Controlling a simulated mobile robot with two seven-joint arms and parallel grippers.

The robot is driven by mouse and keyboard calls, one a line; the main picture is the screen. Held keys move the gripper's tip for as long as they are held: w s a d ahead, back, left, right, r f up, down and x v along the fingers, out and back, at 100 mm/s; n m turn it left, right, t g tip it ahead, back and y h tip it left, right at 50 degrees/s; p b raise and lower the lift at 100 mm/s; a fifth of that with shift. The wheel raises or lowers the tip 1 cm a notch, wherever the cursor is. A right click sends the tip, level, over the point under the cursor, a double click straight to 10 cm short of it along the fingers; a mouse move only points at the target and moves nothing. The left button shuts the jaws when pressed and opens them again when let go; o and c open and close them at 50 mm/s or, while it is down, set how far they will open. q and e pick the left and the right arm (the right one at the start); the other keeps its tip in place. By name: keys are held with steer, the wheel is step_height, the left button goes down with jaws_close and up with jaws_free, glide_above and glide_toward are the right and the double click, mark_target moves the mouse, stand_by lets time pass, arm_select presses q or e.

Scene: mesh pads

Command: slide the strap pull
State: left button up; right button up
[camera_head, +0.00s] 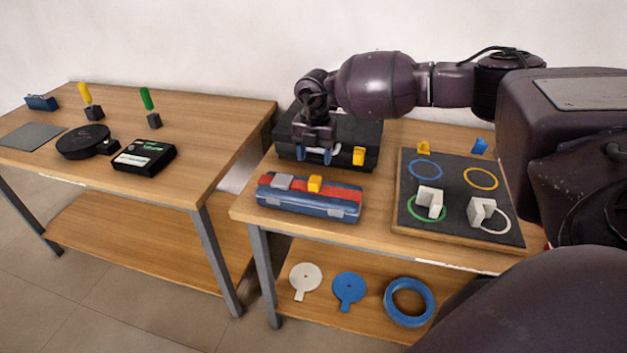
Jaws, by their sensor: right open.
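A long blue case (290,205) lies near the front left edge of the right table. A red strap (342,191) runs along its top, with a yellow block (315,184) and a grey block (283,182) on it. The yellow block on the strap looks like the strap pull, though I cannot be certain. My right gripper (314,156) points down in front of the black case, behind and above the blue case. Its two bluish fingertips are apart with nothing visible between them. It appears clear of the strap. My left gripper is not in view.
A black case (365,134) with a yellow latch (358,155) stands behind my gripper. A dark board (448,190) with coloured rings and white blocks lies to the right. Discs and a blue ring (408,302) lie on the lower shelf. A gap separates the left table (190,140).

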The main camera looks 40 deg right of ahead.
mark_target(314, 179)
step_height(314, 179, down, 9)
steer(key=shift+r+b, duration=0.2)
steer(key=shift+b, duration=0.15)
jaws_close()
steer(key=shift+w, duration=0.1)
